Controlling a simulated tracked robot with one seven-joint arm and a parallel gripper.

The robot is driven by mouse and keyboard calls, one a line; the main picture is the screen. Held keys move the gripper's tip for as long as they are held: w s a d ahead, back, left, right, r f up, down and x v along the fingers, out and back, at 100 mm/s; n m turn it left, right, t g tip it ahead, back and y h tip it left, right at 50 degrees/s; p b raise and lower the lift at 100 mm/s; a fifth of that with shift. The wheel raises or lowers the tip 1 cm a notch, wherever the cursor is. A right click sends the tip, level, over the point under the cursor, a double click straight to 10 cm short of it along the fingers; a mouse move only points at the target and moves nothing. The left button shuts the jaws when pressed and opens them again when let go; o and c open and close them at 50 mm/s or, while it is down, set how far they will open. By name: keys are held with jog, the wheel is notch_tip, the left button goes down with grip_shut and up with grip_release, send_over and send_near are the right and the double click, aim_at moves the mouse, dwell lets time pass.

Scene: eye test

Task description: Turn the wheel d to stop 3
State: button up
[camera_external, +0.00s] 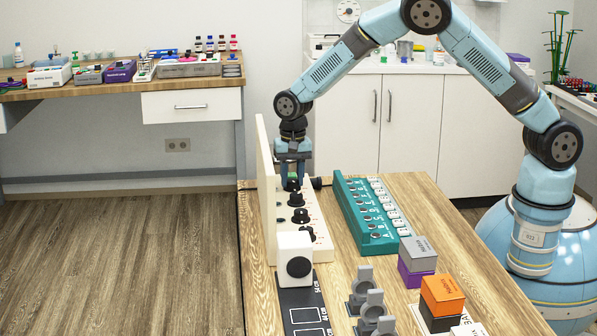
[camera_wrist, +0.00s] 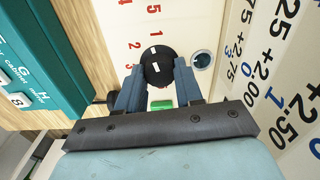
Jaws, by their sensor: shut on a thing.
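In the wrist view my gripper (camera_wrist: 147,88) is shut on a black wheel (camera_wrist: 156,62), one dark blue finger on each side. The wheel has white marks on its face. Red numerals, among them 1, 2 and 3, stand on the cream panel (camera_wrist: 112,25) above and left of it. I cannot read a letter naming this wheel, nor tell surely which number its marks point to. In the external view my gripper (camera_external: 293,178) reaches down at the far end of the row of black knobs on the cream panel (camera_external: 322,228), and hides most of the held wheel.
A tall board (camera_external: 266,190) stands close along the panel's left side. A teal box (camera_external: 375,243) with lettered buttons lies to the right. A white block with a black disc (camera_external: 294,246) stands nearer. Grey, purple and orange blocks (camera_external: 442,294) are at the front right.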

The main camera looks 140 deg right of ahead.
aim_at(291, 180)
jog(key=n, duration=0.3)
jog(key=shift+d+n, duration=0.1)
jog(key=shift+n, duration=0.3)
jog(key=n, duration=0.3)
jog(key=shift+n, duration=0.3)
jog(key=n, duration=0.3)
jog(key=shift+w+n, duration=0.1)
jog(key=shift+n, duration=0.2)
jog(key=shift+r+n, duration=0.1)
jog(key=shift+n, duration=1.4)
jog(key=shift+w, duration=0.1)
jog(key=o, duration=1)
jog(key=shift+o, duration=0.2)
notch_tip(291, 180, up, 14)
jog(key=shift+f, duration=0.25)
